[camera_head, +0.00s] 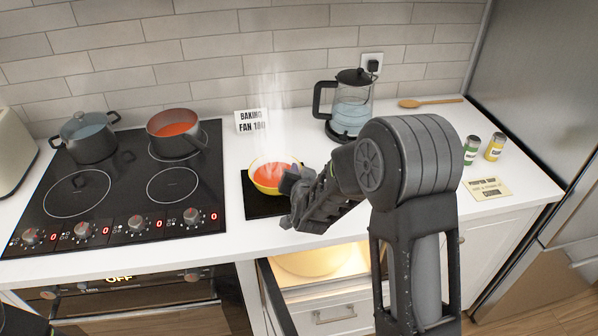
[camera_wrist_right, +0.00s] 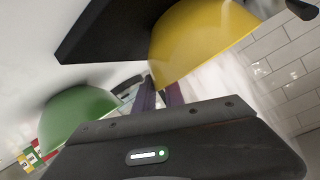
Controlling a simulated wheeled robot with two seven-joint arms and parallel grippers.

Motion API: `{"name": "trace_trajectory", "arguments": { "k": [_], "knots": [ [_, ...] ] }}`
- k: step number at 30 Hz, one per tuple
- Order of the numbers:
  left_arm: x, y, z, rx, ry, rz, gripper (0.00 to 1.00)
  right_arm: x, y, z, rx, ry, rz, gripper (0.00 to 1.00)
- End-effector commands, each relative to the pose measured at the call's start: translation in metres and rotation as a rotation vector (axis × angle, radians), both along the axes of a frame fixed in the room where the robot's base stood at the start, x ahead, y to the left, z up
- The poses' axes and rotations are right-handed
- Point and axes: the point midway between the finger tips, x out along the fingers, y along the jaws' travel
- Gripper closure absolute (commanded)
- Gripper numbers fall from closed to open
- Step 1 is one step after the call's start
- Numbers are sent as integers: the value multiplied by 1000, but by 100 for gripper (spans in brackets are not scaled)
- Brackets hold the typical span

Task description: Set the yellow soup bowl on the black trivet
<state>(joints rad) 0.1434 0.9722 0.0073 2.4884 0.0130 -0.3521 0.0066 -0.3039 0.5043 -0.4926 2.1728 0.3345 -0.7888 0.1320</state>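The yellow soup bowl (camera_head: 262,186), filled with orange-red soup and steaming, is over the black trivet (camera_head: 262,208) on the counter right of the stove. In the right wrist view the bowl's yellow side (camera_wrist_right: 200,42) overlaps the dark trivet (camera_wrist_right: 105,30); whether its base touches the trivet is unclear. My right gripper (camera_head: 288,182) is at the bowl's right rim. Its fingers (camera_wrist_right: 161,92) show close together in the wrist view, with the bowl's edge between them. The head view hides the fingertips. My left gripper is not in view.
A green bowl (camera_wrist_right: 80,115) stands near my right gripper in the wrist view. A kettle (camera_head: 351,113) and a sign (camera_head: 251,121) are behind. Two pots, grey (camera_head: 88,140) and red (camera_head: 175,135), are on the stove (camera_head: 125,190). A lit drawer (camera_head: 335,310) stands open below.

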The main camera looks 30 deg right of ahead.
Motion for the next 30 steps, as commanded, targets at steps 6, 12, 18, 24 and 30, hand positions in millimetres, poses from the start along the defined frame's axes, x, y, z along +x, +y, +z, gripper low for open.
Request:
{"name": "trace_trajectory", "arguments": {
  "k": [6, 12, 18, 24, 30],
  "knots": [
    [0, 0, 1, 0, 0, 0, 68, 0, 0, 0, 0, 1, 0, 67],
    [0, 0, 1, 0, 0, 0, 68, 0, 0, 0, 0, 1, 0, 67],
    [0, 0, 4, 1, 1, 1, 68, -1, 1, 4, 0, 0, 0, 67],
    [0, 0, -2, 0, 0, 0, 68, -25, 9, 12, 3, -1, 1, 67],
    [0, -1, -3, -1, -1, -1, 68, -63, 23, 29, 4, -4, 0, 67]
  ]
}}
